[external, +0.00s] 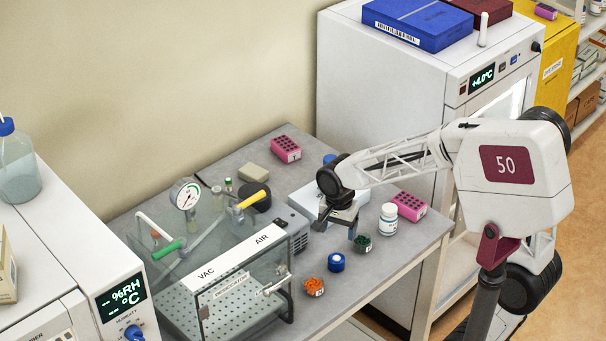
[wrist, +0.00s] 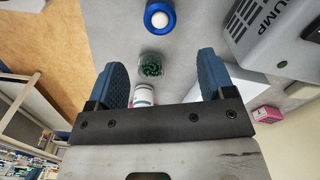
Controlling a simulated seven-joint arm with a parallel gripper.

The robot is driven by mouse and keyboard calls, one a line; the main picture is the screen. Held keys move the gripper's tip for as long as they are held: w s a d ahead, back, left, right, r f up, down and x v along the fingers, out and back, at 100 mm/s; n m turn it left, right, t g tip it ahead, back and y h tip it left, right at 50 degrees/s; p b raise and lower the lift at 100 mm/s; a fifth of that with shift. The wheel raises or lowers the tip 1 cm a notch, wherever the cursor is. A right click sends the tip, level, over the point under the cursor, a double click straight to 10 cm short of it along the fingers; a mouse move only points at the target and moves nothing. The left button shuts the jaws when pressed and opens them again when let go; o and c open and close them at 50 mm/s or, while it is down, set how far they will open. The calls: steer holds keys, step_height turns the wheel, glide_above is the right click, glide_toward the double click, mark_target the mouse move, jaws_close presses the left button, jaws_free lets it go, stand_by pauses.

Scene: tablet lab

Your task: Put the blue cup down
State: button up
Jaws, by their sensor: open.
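The blue cup (external: 336,262) stands upright on the grey bench, between the jar of orange pieces and the jar of green pieces. It also shows at the top of the wrist view (wrist: 148,27), with a white round shape in its middle. My gripper (external: 338,228) is open above the bench, behind the cup in the external view. In the wrist view its blue fingers (wrist: 162,68) are spread wide and the cup lies beyond their tips, apart from them. Nothing is held.
The green jar (external: 362,244) shows between the fingers in the wrist view (wrist: 151,66). A white bottle (external: 388,221), an orange jar (external: 314,288), a pink rack (external: 409,206) and a clear desiccator (external: 240,299) stand nearby.

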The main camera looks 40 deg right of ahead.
steer(key=s+d+r+n+t, duration=0.1)
steer(key=s+r+n, duration=0.3)
steer(key=s, duration=0.5)
steer(key=s+d+r+n+t, duration=0.1)
steer(key=s+r+n, duration=0.3)
steer(key=s+n, duration=0.5)
steer(key=shift+s+d+r+t, duration=0.2)
steer(key=shift+s+r+t, duration=0.15)
steer(key=shift+s, duration=0.4)
stand_by(0.5)
